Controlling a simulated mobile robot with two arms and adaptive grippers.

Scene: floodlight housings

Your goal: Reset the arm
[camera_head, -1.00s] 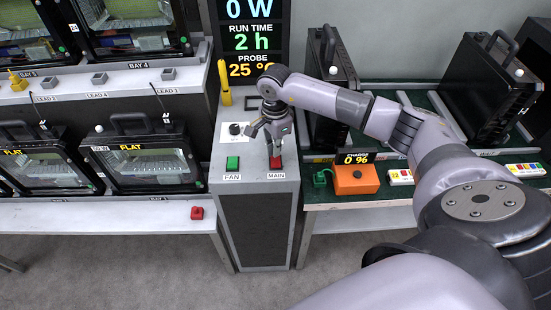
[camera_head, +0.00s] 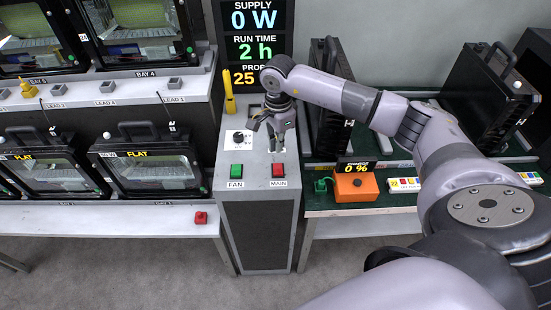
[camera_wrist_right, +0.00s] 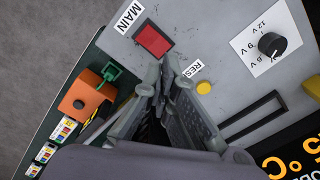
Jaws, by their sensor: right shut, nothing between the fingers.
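My right arm reaches in from the right in the head view. My right gripper (camera_head: 272,143) is shut and empty, pointing down over the grey control console (camera_head: 258,215). It is above and behind the red MAIN switch (camera_head: 278,170), apart from it. In the right wrist view the shut fingers (camera_wrist_right: 166,88) are near a yellow button (camera_wrist_right: 204,88) with a partly hidden "RES" label; the red MAIN switch (camera_wrist_right: 153,40) is clear of them. I cannot tell the gap to the panel. My left gripper is not in view.
The console also has a green FAN switch (camera_head: 235,170), a black knob (camera_head: 238,137) and a display (camera_head: 252,45) reading 0 W and 2 h. Floodlight housings (camera_head: 155,168) stand left, others right. An orange box (camera_head: 355,187) reads 0 %. The floor in front is clear.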

